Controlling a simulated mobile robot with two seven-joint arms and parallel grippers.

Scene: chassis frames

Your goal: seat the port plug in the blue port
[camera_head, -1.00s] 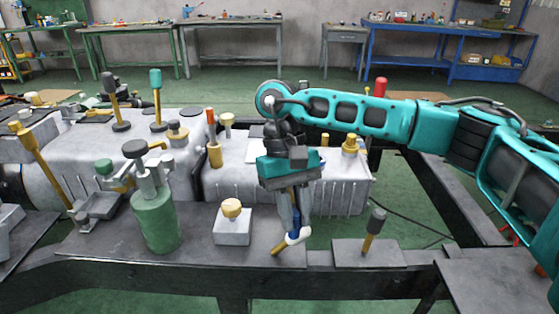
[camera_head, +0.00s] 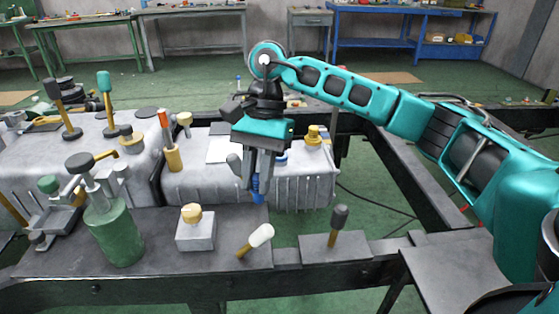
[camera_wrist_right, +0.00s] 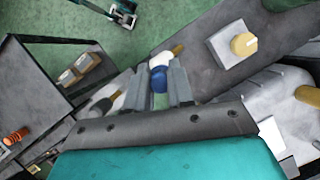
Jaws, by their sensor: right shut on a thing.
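My right gripper (camera_head: 257,182) is shut on a blue piece, which looks like the port plug (camera_head: 257,191). The plug sticks out below the fingertips and hangs in the air in front of the ribbed grey housing. In the right wrist view, the rounded blue plug (camera_wrist_right: 158,79) sits between the two fingers. A blue part (camera_head: 281,158) shows on the housing just right of the fingers, partly hidden by them; it may be the blue port. My left gripper is in neither view.
A green cylinder (camera_head: 115,235) stands further left.

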